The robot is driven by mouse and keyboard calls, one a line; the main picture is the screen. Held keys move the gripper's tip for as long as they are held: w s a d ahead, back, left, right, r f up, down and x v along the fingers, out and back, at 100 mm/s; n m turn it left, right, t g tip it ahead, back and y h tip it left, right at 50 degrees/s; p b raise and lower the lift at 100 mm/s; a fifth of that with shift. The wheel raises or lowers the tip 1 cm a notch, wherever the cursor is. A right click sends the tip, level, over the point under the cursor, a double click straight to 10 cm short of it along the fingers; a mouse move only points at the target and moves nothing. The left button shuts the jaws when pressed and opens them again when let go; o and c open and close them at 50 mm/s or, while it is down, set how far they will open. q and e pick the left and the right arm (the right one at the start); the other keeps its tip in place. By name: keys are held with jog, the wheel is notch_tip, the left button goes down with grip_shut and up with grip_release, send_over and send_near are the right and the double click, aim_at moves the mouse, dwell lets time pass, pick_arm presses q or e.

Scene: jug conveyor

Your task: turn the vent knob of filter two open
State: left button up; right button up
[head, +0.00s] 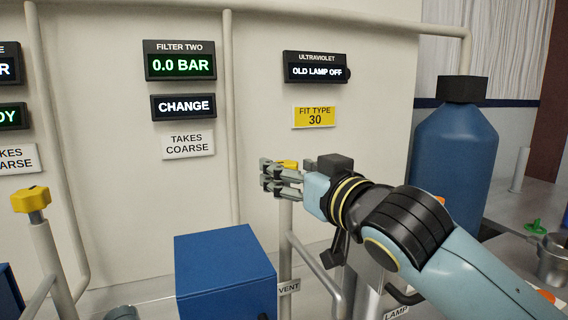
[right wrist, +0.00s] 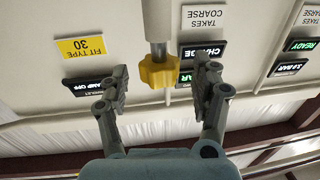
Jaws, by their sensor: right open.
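The vent knob of filter two is a yellow lobed knob (head: 287,164) on top of a thin grey upright pipe with a VENT label (head: 289,288). In the head view my right gripper (head: 280,178) is in front of it and hides most of it. In the right wrist view, which is upside down, the knob (right wrist: 159,72) sits between the two spread fingers of my right gripper (right wrist: 161,80). A gap shows on both sides, so the gripper is open and not touching it there. The filter two display (head: 180,64) reads 0.0 BAR. My left gripper is out of view.
A second yellow knob (head: 30,199) stands on a pipe at the left. A blue box (head: 226,270) is left of the vent pipe. A large blue tank (head: 453,150) stands at the right. The CHANGE sign (head: 184,107) is lit on the wall behind.

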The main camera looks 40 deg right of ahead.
jog(key=shift+w+d, duration=0.15)
jog(key=shift+w, duration=1.05)
jog(key=c, duration=1.3)
jog(key=shift+n+y+p, duration=0.4)
jog(key=shift+y+p, duration=0.2)
jog(key=shift+p, duration=0.2)
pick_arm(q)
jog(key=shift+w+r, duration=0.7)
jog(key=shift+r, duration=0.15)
pick_arm(e)
jog(key=shift+f, duration=0.1)
